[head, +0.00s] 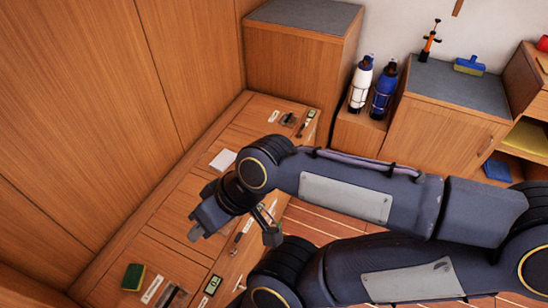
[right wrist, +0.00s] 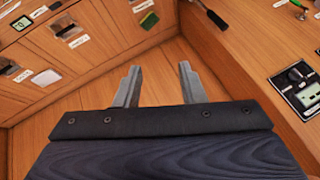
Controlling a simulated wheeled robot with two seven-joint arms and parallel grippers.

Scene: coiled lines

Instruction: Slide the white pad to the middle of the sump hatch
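The white pad (head: 222,159) lies flat on the wooden bench top (head: 185,190), beside my right wrist in the head view. The bench top is divided by seams into panels. The labels are too small to read, so I cannot tell which panel is the sump hatch. My right gripper (head: 200,230) hangs over the bench, on the near side of the pad and apart from it. In the right wrist view its two fingers (right wrist: 160,66) stand apart with nothing between them. My right arm hides part of the bench. My left gripper is not seen.
A green sponge (head: 132,277) lies at the near end of the bench and shows in the right wrist view (right wrist: 149,20). Small devices and labels line the bench's edge. A white bottle (head: 361,84) and a blue bottle (head: 383,92) stand beyond, by a cabinet (head: 440,125).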

